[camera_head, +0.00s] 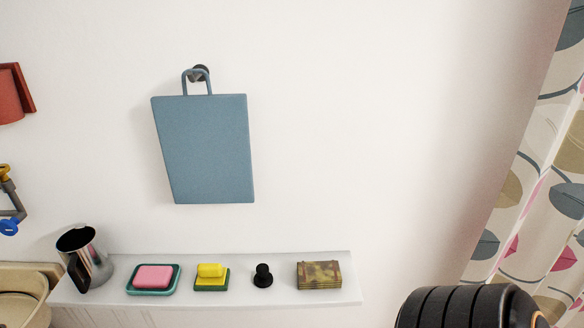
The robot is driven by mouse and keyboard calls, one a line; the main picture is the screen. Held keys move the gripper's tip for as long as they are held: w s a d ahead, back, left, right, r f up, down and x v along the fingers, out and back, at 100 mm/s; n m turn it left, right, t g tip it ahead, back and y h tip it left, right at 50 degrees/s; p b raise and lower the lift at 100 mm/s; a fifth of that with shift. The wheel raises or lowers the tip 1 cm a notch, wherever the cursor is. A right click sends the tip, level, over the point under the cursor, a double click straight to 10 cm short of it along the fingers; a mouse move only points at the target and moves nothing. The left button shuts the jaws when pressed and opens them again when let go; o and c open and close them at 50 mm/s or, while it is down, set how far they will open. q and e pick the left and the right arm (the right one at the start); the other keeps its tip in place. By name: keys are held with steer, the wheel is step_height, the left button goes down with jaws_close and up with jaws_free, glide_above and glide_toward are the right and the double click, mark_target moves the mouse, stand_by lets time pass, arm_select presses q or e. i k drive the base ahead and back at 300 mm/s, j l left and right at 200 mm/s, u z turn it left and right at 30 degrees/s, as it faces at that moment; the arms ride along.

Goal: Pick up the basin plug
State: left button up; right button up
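The basin plug (263,276) appears to be the small black piece with a round base and knob. It stands upright on the white ledge (335,297), between a yellow piece on a green dish and a camouflage-patterned box. Nothing touches it. Neither of my grippers is in view. A black ribbed part, which looks like a piece of my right arm, shows at the bottom right, apart from the plug.
On the ledge stand a metal pitcher (92,262), pink soap (153,277), a yellow piece (210,271) and a camouflage box (319,275). A basin (22,290) is at left. A blue board (203,150) hangs above. A patterned curtain (545,170) is at right.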

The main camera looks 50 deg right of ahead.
mark_target(264, 279)
steer(key=z, duration=1.4)
